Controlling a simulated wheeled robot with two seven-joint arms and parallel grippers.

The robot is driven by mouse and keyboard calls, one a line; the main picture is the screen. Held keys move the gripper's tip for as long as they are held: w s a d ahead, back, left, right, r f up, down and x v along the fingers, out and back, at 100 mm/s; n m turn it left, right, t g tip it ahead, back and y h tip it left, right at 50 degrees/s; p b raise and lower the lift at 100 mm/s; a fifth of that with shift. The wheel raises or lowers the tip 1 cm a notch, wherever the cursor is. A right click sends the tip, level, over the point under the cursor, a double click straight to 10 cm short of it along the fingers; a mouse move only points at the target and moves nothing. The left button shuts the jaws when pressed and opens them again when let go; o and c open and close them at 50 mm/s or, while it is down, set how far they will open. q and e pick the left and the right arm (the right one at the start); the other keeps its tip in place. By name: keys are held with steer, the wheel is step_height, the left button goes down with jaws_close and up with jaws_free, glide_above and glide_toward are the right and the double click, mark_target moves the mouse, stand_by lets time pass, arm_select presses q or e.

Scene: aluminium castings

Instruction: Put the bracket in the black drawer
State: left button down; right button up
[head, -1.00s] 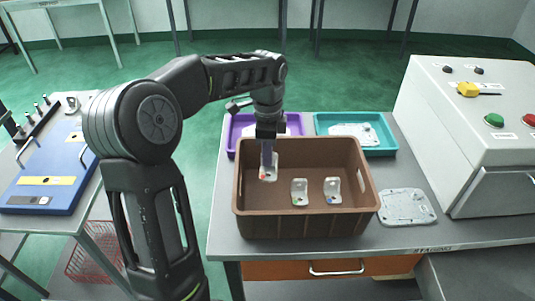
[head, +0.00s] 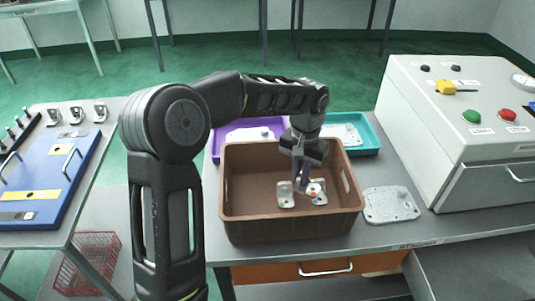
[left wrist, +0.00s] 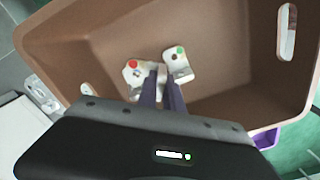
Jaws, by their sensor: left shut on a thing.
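My left gripper (head: 302,180) reaches down into the brown crate (head: 290,230) and is shut on a small pale metal bracket with a red mark (head: 313,188). The red-marked bracket also shows in the left wrist view (left wrist: 132,69), beside the fingertips (left wrist: 161,75). A bracket with a green mark (head: 285,196) stands to the left of it in the crate. Another bracket (head: 321,198) is partly hidden behind the held one. I cannot tell whether those two touch. No black drawer can be made out. My right gripper is not in view.
An orange drawer (head: 285,272) is under the table. Purple (head: 225,137) and teal (head: 367,145) trays stand behind the crate. A flat casting (head: 390,204) and a white control box (head: 460,150) are to its right. A blue fixture (head: 45,185) is on the left table.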

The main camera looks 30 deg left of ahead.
mark_target(317, 194)
arm_select(q)
steer(key=d, duration=0.1)
steer(key=d+f, duration=0.1)
steer(key=d, duration=0.1)
steer(key=d+f, duration=0.1)
steer(key=shift+d+f+b, duration=0.25)
steer(key=shift+d+b, duration=0.05)
steer(key=shift+s+d+f+m, duration=0.1)
steer(key=shift+d+m, duration=0.2)
steer(key=shift+d, duration=0.1)
